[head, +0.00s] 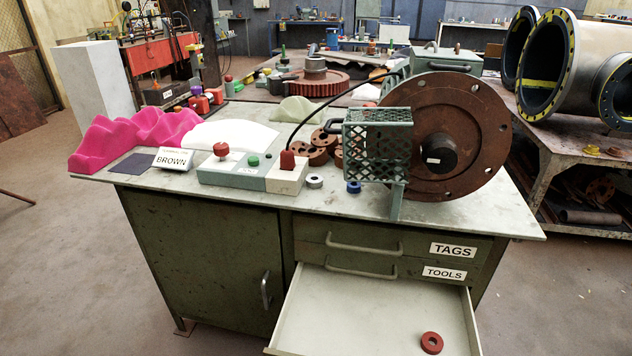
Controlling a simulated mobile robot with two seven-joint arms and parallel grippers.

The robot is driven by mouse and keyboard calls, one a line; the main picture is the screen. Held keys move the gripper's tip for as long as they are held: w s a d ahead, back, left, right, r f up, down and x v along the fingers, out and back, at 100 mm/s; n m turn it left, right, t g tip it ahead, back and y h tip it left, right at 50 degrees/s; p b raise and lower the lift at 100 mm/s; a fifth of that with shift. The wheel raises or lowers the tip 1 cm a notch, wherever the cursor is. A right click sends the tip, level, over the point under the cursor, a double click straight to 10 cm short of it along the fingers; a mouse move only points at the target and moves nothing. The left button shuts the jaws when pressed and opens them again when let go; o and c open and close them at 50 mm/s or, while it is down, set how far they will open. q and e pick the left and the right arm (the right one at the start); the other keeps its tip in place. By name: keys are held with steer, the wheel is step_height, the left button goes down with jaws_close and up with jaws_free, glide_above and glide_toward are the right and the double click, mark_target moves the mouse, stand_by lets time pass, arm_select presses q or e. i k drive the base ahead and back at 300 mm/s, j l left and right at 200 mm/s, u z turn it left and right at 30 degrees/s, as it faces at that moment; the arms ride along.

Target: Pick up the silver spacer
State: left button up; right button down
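The silver spacer (315,181) is a small grey-white ring with a dark hole. It lies flat on the bench top near the front edge, just right of the control box. A similar blue spacer (354,187) sits a little to its right, apart from it. A red spacer (431,343) lies in the open drawer. Neither of my grippers shows in the head view, and nothing is seen touching the silver spacer.
The control box (250,176) with red and green buttons stands left of the spacer. A green mesh guard (377,148) and a big rusty flange (470,120) stand to the right. The open drawer (340,318) juts out below the bench (265,205). Brown rings lie behind.

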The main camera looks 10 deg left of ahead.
mark_target(313, 180)
steer(key=i+j+z, duration=0.15)
steer(key=j+z, duration=0.55)
steer(key=j, duration=0.15)
steer(key=i+j+z, duration=0.1)
steer(key=j+z, duration=0.25)
steer(key=j, duration=0.15)
